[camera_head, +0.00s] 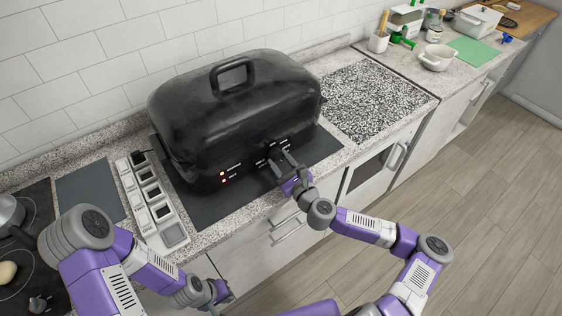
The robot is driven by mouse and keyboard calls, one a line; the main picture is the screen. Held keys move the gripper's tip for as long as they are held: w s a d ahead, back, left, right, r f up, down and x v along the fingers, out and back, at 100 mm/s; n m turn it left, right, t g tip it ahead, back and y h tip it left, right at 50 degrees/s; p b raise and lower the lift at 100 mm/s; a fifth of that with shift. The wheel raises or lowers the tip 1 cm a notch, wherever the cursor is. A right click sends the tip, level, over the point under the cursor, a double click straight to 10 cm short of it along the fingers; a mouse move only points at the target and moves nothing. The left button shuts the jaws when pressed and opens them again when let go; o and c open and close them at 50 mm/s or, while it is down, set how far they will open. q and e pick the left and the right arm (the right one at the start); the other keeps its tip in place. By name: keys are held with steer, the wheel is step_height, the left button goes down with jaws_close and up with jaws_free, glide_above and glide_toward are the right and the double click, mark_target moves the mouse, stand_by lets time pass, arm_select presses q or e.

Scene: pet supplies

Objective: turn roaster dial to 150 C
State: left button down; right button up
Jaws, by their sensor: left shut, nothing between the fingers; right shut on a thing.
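The black roaster (230,105) stands on a dark mat on the counter, its domed lid with a top handle closed. Its front panel has small lit lights at the left and the dial (270,146) right of the middle. My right gripper (281,163) is at the front panel, shut on the dial, and its fingers hide most of it. The dial's markings are too small to read. My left gripper (217,297) is low in front of the counter at the bottom, shut and empty, away from the roaster.
A white strip of several compartments (168,237) lies left of the roaster. A stove with a pot (10,214) is at the far left. A black-and-white speckled mat (374,98) lies to the right.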

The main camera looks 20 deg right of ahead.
steer(key=o, duration=1.1)
steer(key=shift+c, duration=0.2)
steer(key=v, duration=0.7)
steer(key=shift+s, duration=0.3)
steer(key=shift+d, duration=0.1)
